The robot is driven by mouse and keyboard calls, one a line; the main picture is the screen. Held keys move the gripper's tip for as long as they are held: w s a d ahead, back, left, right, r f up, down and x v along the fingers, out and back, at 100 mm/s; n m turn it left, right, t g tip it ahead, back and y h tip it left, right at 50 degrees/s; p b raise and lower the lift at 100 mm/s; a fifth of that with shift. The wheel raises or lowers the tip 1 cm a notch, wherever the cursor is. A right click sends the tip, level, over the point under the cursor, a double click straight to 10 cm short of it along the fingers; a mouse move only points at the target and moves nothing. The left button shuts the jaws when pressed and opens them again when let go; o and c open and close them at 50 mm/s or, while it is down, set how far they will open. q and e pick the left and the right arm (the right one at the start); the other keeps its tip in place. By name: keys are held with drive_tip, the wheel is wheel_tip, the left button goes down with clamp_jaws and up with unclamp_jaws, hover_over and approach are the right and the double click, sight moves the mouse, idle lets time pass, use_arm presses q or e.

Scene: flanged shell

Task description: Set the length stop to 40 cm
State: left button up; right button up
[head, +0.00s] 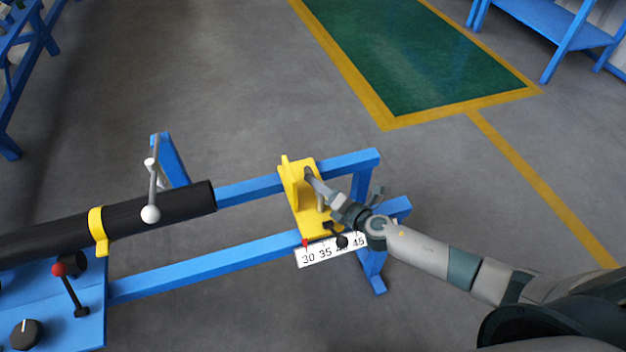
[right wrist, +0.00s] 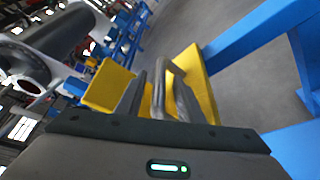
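The yellow length stop (head: 290,182) sits on the blue rails, its upright plate facing the black pipe's end with a gap between. Its red pointer (head: 305,243) is near the 30 mark of the white scale (head: 325,253); the 40 is mostly hidden. A black knob (head: 341,241) is at the stop's base. My right gripper (head: 312,182) is at the stop, reaching in from the right. In the right wrist view its two grey fingers (right wrist: 154,88) are slightly apart with yellow between them. I cannot tell whether they clamp it. My left gripper is out of view.
The black pipe (head: 170,208) lies at left under a yellow strap (head: 98,230) and a white-knobbed lever (head: 151,213). A red-knobbed lever (head: 58,269) and black dial (head: 26,334) are at lower left. The blue rail (head: 250,189) runs clear between pipe and stop.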

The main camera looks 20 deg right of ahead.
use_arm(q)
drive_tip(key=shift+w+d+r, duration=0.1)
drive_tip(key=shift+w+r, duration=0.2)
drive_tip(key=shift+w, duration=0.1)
use_arm(e)
drive_tip(key=shift+x, duration=1.25)
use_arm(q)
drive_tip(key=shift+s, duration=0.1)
